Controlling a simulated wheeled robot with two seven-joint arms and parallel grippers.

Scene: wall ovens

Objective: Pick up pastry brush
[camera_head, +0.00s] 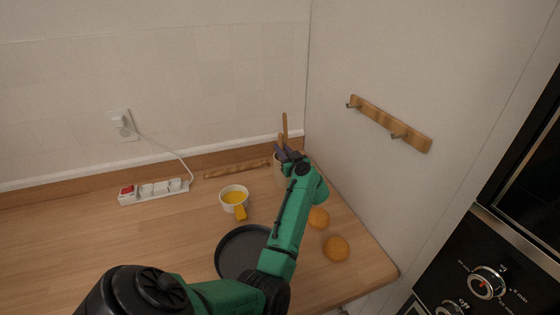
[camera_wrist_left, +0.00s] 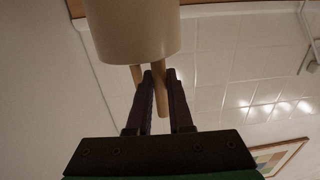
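A light utensil holder (camera_head: 279,174) stands at the back right of the counter, with wooden handles (camera_head: 285,125) rising from it. One of these may be the pastry brush; its bristles do not show. My left gripper (camera_head: 289,155) is at the holder's rim, partly covering it. In the left wrist view the holder (camera_wrist_left: 130,35) appears upside down above the gripper. A wooden handle (camera_wrist_left: 160,98) lies between the left gripper's fingers (camera_wrist_left: 160,78), a second one (camera_wrist_left: 137,75) beside it. Whether the fingers press on the handle is unclear. My right gripper is not in view.
A white cup (camera_head: 232,193) of yellow liquid, a rolling pin (camera_head: 237,169) and a power strip (camera_head: 154,191) are left of the holder. A dark pan (camera_head: 235,255) and two orange round items (camera_head: 336,248) are nearer. A wall closes the right side.

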